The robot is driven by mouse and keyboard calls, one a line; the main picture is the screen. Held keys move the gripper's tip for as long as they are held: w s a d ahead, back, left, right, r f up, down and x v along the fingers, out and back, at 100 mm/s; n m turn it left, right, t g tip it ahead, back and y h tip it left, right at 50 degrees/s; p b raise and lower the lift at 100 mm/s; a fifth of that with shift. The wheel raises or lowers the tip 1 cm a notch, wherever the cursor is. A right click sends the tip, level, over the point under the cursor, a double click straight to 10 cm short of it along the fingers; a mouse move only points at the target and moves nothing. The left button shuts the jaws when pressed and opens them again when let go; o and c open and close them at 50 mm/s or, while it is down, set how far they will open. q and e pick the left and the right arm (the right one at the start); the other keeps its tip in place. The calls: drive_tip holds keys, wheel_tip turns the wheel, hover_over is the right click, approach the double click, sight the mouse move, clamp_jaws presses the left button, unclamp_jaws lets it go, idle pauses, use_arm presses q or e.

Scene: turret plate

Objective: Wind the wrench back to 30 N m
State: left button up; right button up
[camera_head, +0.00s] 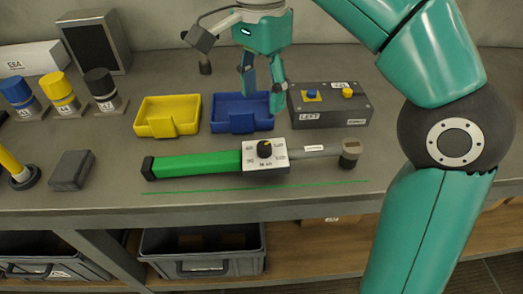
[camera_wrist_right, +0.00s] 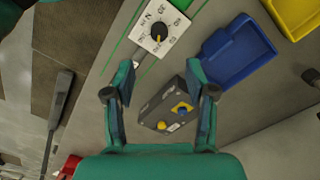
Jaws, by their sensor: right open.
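The wrench lies across the bench, with a green handle (camera_head: 195,166) on the left and a grey shaft ending in a square head (camera_head: 350,154) on the right. Its white dial plate (camera_head: 250,163) carries a black knob (camera_head: 264,148) with a yellow mark; the plate (camera_wrist_right: 152,46) and knob (camera_wrist_right: 158,33) also show in the right wrist view. The scale is too small to read surely. My right gripper (camera_head: 262,104) is open and empty above the blue tray, behind the wrench and apart from it. Its fingers (camera_wrist_right: 160,88) stand wide apart in the wrist view. My left gripper is not in view.
Behind the wrench are a yellow tray (camera_head: 146,124), a blue tray (camera_head: 222,125) and a dark box (camera_head: 320,112) with blue and yellow buttons. Several capped cylinders stand at the left near a grey block (camera_head: 72,170). A green line (camera_head: 215,190) runs before the wrench.

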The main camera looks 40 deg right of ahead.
sight(263, 145)
drive_tip(key=f+b, duration=0.1)
drive_tip(key=f, duration=0.2)
drive_tip(key=f+b, duration=0.1)
drive_tip(key=f, duration=0.3)
drive_tip(key=f+b, duration=0.1)
drive_tip(key=f, duration=0.3)
drive_tip(key=shift+s+f+b, duration=0.1)
drive_tip(key=shift+s+b, duration=0.15)
drive_tip(key=shift+b, duration=0.05)
drive_tip(key=shift+c, duration=0.4)
drive_tip(key=shift+a, duration=0.1)
clamp_jaws()
